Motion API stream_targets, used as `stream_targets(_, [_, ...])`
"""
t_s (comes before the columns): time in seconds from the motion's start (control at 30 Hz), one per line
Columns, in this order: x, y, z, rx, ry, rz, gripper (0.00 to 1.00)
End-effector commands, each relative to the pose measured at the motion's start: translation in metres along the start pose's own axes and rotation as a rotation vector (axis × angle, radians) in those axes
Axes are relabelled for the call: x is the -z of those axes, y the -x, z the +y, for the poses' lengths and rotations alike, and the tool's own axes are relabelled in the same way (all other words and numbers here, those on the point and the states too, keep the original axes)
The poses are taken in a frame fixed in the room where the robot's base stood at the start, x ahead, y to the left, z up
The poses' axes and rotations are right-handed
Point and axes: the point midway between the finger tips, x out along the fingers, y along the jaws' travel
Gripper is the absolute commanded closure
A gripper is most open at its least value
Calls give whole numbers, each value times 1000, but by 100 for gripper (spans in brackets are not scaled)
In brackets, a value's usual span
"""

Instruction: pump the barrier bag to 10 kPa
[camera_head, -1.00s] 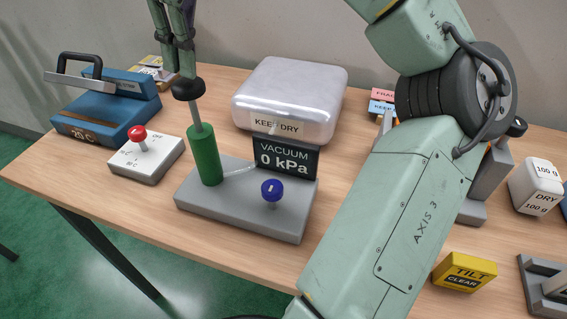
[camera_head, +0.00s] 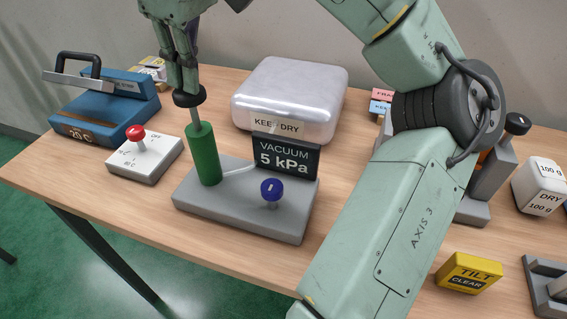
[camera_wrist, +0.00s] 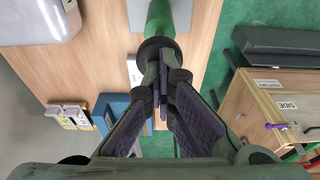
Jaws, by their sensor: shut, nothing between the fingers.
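The vacuum pump has a green cylinder (camera_head: 204,155) on a grey base (camera_head: 240,207), with a thin rod and a black knob (camera_head: 188,98) on top. Its display (camera_head: 284,157) reads "VACUUM 5 kPa". A blue dial (camera_head: 271,188) sits on the base in front of the display. The silvery barrier bag (camera_head: 292,92), labelled "KEEP DRY", lies behind the pump, puffed up. My gripper (camera_head: 187,88) is shut and points down at the black knob, its fingertips at the knob's top. In the wrist view, the shut fingertips (camera_wrist: 160,58) meet the dark knob over the green cylinder (camera_wrist: 162,15).
A white box with a red knob (camera_head: 137,134) and a blue sealer-like device with a handle (camera_head: 108,105) stand left of the pump. A yellow "TILT CLEAR" block (camera_head: 468,272) and a white "DRY" container (camera_head: 540,185) are at the right. My arm crosses the table's middle right.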

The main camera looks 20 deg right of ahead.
Motion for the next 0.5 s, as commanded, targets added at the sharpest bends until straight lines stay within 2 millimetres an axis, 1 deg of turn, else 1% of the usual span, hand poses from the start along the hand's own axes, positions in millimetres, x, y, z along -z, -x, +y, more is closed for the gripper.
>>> stream_targets(0.03, [-1, -4, 0, 1, 0, -3, 100])
stream_targets(0.17, [-2, -8, 0, 0, 0, -3, 100])
stream_targets(0.37, [-2, -6, 0, 0, 0, -4, 100])
stream_targets(0.5, [0, 0, 0, 0, 0, -4, 100])
